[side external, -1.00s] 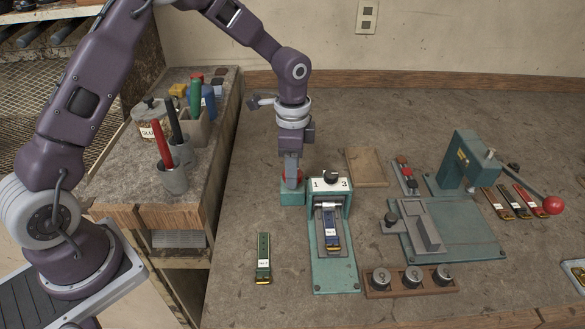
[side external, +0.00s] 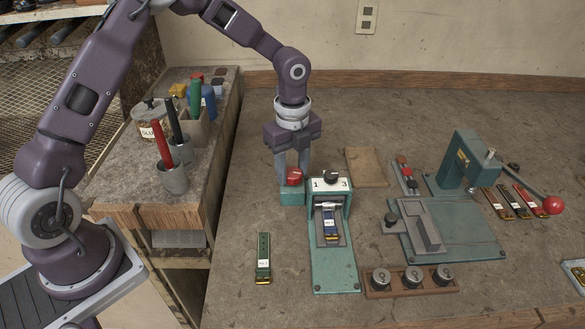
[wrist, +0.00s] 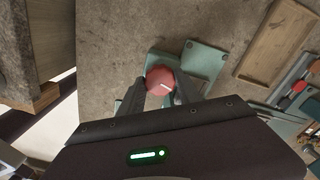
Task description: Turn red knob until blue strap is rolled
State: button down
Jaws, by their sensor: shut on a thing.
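The red knob (side external: 294,176) sits on top of the green block at the left of the green strap machine (side external: 335,268). It also shows in the wrist view (wrist: 160,79), with a white line on its face. My gripper (side external: 293,176) points down over the block and is shut on the red knob, one finger on each side; the wrist view (wrist: 160,88) shows both fingers against it. The blue strap (side external: 330,224) lies in the machine's channel, below the plate marked 1 and 3. Its upper end is hidden under the machine's head.
A green strap (side external: 263,257) lies on the table left of the machine. A rack of round weights (side external: 411,281) stands at front right, beside a green press (side external: 455,240) with a red-ended lever. A wooden tray (side external: 366,167) lies behind. A cup with a red-handled tool (side external: 173,180) stands left.

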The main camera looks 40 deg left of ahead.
jog(key=m, duration=0.6)
jog(key=shift+m, duration=0.4)
dwell(0.4)
jog(key=c, duration=0.8)
grip_release()
jog(key=shift+c, duration=0.2)
